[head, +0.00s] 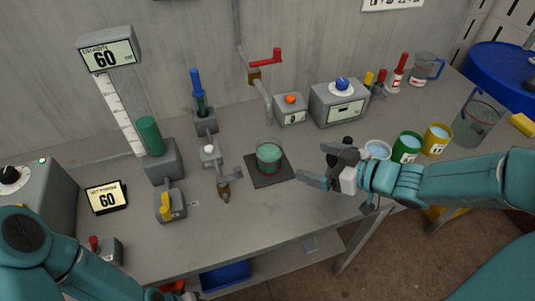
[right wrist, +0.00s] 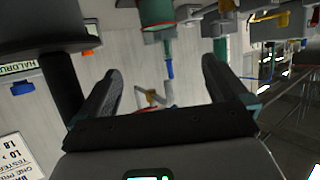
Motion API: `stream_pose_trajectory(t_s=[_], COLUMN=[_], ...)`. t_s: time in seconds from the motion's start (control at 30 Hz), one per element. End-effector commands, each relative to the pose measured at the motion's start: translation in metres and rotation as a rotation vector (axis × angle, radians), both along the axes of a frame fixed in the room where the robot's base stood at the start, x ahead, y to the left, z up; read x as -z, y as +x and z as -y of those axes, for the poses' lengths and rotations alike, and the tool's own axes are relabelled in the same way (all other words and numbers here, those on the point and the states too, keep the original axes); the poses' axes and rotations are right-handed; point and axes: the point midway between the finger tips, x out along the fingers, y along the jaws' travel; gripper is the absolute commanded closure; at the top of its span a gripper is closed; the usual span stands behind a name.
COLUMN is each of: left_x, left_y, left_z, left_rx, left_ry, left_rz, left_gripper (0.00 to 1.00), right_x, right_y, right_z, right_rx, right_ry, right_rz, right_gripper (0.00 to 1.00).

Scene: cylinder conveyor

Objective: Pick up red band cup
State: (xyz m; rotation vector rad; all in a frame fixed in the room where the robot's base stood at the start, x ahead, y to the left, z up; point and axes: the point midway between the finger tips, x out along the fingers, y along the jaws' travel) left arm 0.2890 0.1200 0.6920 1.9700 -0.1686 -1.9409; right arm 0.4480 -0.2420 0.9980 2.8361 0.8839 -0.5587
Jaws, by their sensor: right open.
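My right gripper (head: 318,166) is open and empty above the bench front, to the right of a beaker of green liquid (head: 269,158). Its two dark fingers stand apart in the right wrist view (right wrist: 163,85), with nothing between them. A cup with a pale rim (head: 378,149) stands just behind my right wrist. Most of its body is hidden, so I cannot see whether it has a red band. A green cup (head: 407,148) and a yellow cup (head: 436,139) stand to its right. My left arm shows at the lower left, but its gripper is out of view.
The beaker stands on a dark square pad (head: 268,181). A red-handled tap (head: 265,58) is behind it. A grey box with a blue knob (head: 340,102) stands behind the cups. A large glass vessel (head: 478,120) stands at the right. The bench front is partly clear.

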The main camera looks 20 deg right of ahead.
Motion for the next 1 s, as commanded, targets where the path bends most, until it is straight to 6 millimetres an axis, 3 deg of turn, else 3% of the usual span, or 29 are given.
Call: stream_pose_trajectory(t_s=[0.4,1.0], left_x=[0.017,0.016], left_y=[0.000,0.000], left_z=[0.000,0.000], left_rx=[0.000,0.000], left_ry=[0.000,0.000], left_rz=[0.000,0.000], left_gripper=[0.57,0.57], right_x=[0.036,0.062], right_y=[0.063,0.117], right_z=[-0.047,-0.082], right_rx=[-0.003,-0.001], right_ry=[0.001,0.001], right_rz=[-0.002,-0.002], right_gripper=[0.00,0.00])
